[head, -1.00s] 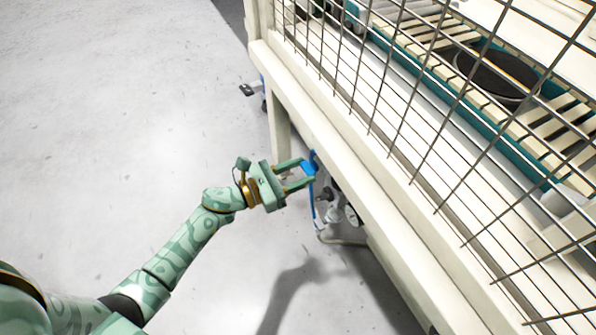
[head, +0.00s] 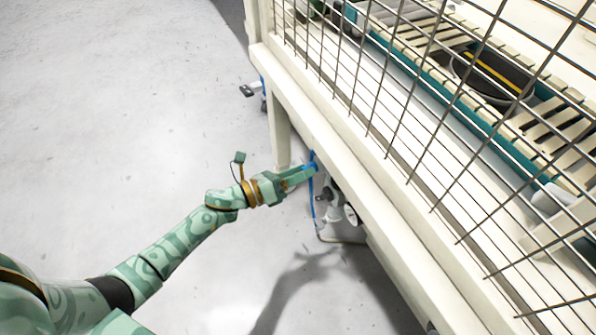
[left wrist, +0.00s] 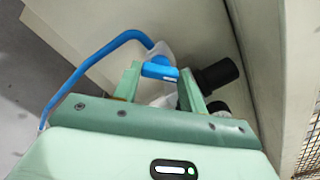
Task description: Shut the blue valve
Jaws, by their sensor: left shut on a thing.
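The blue valve handle (left wrist: 160,71) sits between the two fingers of my left gripper (left wrist: 160,77) in the left wrist view, and the gripper is shut on it. In the head view my left gripper (head: 308,172) reaches to the near side of the machine, seen nearly edge-on, with a little blue (head: 313,157) showing at its tips. A blue hose (left wrist: 88,64) bends away to the left in the left wrist view; a blue line (head: 312,200) hangs below the gripper in the head view. The valve body is mostly hidden. My right gripper is out of view.
The machine's cream frame (head: 345,165) and wire mesh (head: 430,130) stand close on the right, with a slatted conveyor behind. Pale fittings (head: 334,214) hang below the gripper. A dark pedal-like part (head: 248,91) sticks out farther back. The grey floor at left is clear.

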